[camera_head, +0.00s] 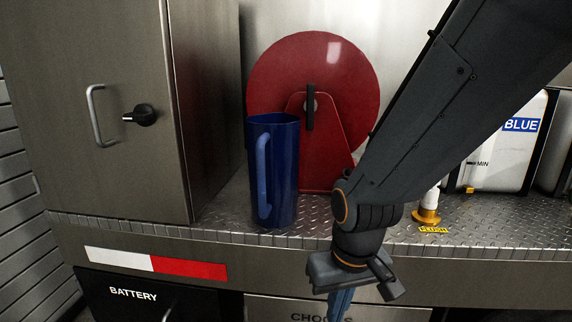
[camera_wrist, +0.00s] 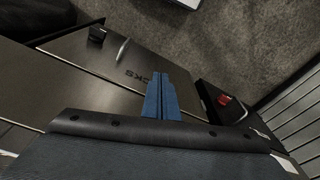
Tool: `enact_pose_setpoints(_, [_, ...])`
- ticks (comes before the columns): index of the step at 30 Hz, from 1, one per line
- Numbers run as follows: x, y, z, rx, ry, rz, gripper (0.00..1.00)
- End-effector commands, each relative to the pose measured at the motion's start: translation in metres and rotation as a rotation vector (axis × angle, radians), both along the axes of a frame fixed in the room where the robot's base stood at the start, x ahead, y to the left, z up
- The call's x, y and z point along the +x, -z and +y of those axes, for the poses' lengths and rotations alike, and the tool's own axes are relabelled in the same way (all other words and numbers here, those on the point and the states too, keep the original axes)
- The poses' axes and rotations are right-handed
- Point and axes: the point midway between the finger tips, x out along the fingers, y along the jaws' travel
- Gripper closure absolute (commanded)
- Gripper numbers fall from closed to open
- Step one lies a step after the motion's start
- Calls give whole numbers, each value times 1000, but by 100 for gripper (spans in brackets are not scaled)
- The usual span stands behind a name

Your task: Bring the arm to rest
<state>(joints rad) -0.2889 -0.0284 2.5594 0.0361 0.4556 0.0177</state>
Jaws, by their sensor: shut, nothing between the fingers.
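My gripper (camera_head: 341,303) hangs from my arm at the lower middle of the head view, pointing down in front of the deck's front edge. Its blue fingers are together and empty; the fingertips run off the bottom of that view. In the wrist view the gripper (camera_wrist: 161,92) shows closed fingers above the ground, beside the drawer front marked "CHOCKS". My arm crosses the upper right of the head view and hides part of the deck.
A blue jug (camera_head: 281,172) stands on the tread-plate deck (camera_head: 222,212) before a red reel (camera_head: 325,75). A steel cabinet (camera_head: 105,70) is at left. At right are a brass fitting (camera_head: 427,214) and a white tank (camera_head: 497,150) labelled "BLUE". A battery box (camera_head: 130,298) sits below.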

Motion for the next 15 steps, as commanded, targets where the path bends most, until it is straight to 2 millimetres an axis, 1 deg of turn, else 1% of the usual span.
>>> enact_pose_setpoints(1, [1,21,9,1,-26,6,100])
enact_pose_setpoints(6, [-4,59,35,1,-97,30,100])
enact_pose_setpoints(15, [-19,126,75,-4,-223,72,100])
